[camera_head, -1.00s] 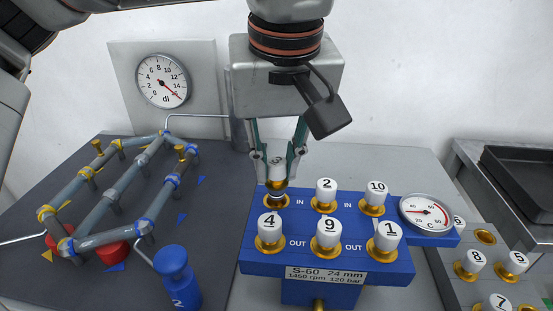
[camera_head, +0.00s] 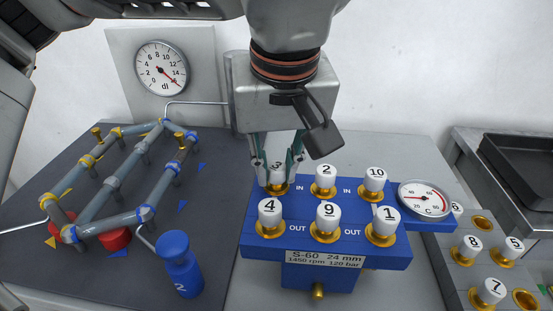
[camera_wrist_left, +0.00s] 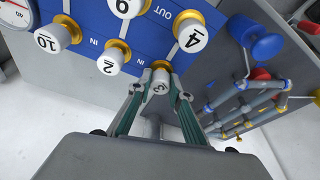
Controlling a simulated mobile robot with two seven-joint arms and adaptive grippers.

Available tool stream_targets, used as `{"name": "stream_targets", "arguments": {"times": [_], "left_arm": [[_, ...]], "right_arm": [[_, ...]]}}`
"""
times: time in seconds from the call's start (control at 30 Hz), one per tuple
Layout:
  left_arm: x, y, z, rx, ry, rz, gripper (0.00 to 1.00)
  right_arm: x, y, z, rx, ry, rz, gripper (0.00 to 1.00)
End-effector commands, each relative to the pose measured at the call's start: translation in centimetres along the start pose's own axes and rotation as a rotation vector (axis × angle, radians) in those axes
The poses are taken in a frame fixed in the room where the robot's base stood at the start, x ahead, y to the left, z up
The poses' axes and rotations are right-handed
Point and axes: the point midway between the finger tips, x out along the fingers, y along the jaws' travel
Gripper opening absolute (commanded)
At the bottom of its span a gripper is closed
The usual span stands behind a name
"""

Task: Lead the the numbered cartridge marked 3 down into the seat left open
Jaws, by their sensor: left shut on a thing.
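The white cartridge marked 3 (camera_head: 278,177) stands upright in the back-left seat of the blue block (camera_head: 262,255). A brass collar (camera_head: 277,189) shows at its foot. My left gripper (camera_head: 277,180) comes from above and is shut on the cartridge, one finger on each side. The left wrist view also shows cartridge 3 (camera_wrist_left: 159,86) between the fingertips, against the brass ring (camera_wrist_left: 162,66). I cannot tell whether it is fully down. My right gripper is out of view.
Cartridges 2 (camera_head: 325,177) and 10 (camera_head: 375,180) stand to the right in the back row. Cartridges 4 (camera_head: 269,211), 9 (camera_head: 328,216) and 1 (camera_head: 385,221) fill the front row. A gauge (camera_head: 424,199) sits at the block's right. A pipe frame (camera_head: 110,185) stands left.

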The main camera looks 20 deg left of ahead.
Motion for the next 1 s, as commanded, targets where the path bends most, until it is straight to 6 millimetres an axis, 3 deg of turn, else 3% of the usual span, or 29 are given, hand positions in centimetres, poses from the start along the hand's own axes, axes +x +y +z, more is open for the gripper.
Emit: {"name": "stream_targets", "arguments": {"times": [0.37, 0.4, 0.43, 0.47, 0.83, 1.0], "left_arm": [[0.1, 0.0, 0.0, 0.000, 0.000, 0.001, 0.00], [0.1, 0.0, 0.0, 0.000, 0.000, 0.001, 0.29], [0.1, 0.0, 0.0, 0.000, 0.000, 0.001, 0.37], [0.1, 0.0, 0.0, 0.000, 0.000, 0.001, 0.39], [-0.1, 0.0, 0.0, 0.000, 0.001, 0.001, 0.39], [-2.1, 0.1, -0.1, -0.001, 0.004, 0.003, 0.39]], "right_arm": [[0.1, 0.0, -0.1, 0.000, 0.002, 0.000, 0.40], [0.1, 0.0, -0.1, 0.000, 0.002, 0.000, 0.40], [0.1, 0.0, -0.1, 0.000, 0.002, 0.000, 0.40], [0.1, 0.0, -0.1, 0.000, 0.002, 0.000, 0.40], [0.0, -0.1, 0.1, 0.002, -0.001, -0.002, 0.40], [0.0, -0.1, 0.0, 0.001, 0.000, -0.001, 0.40]]}}
